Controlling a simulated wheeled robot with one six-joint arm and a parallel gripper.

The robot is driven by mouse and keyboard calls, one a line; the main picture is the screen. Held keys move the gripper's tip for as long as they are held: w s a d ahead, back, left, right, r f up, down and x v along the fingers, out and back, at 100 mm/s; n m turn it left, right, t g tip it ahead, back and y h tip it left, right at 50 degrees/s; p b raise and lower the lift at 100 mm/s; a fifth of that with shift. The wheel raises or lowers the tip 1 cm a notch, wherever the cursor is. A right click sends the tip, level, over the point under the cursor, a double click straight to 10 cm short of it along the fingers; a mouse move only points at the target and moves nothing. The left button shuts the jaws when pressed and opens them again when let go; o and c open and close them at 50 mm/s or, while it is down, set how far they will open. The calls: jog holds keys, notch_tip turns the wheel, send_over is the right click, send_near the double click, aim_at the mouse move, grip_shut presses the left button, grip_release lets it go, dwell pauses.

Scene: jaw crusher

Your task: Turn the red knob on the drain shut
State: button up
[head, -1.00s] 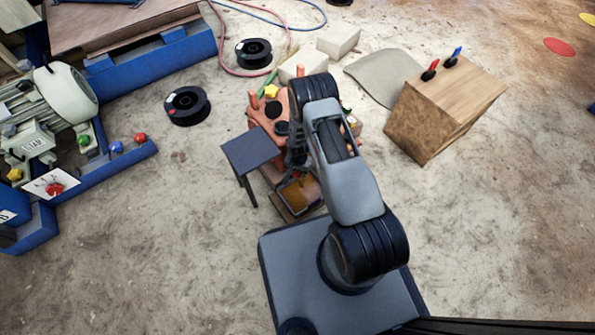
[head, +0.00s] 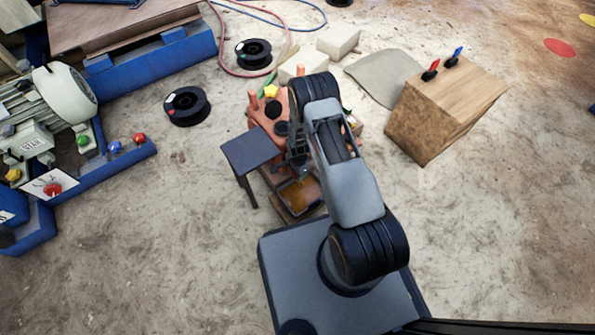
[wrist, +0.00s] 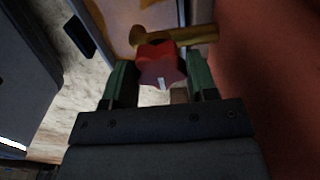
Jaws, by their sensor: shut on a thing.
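The red knob (wrist: 160,68) is star-shaped with a small pale mark on its face, and it shows in the wrist view between my fingers. It sits in front of a brass-coloured drain pipe (wrist: 195,36). My gripper (wrist: 160,82) is shut on the knob, one green-padded finger on each side. In the head view my gripper (head: 300,165) is beside the orange machine, above a tray of brown liquid (head: 300,195). The knob itself is hidden or too small to tell there.
A small dark table (head: 250,150) stands close to the left of my gripper. The orange machine body (head: 268,108) is just behind. A wooden block (head: 440,110) with red and blue handles stands to the right. Two black spools (head: 187,106) lie on the floor at left.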

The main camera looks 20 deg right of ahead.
dwell(0.5)
jog(key=o, duration=0.9)
jog(key=shift+r, duration=0.1)
notch_tip(320, 180, up, 3)
jog(key=shift+r+p, duration=0.1)
jog(key=shift+p, duration=1.1)
jog(key=s+r+p, duration=0.2)
jog(key=s+r, duration=0.1)
jog(key=s, duration=0.1)
jog(key=s+r+p, duration=0.2)
jog(key=s+r, duration=0.1)
jog(key=s, duration=0.2)
jog(key=s+r+p, duration=0.2)
jog(key=s+r, duration=0.1)
jog(key=s, duration=0.2)
jog(key=shift+r, duration=0.35)
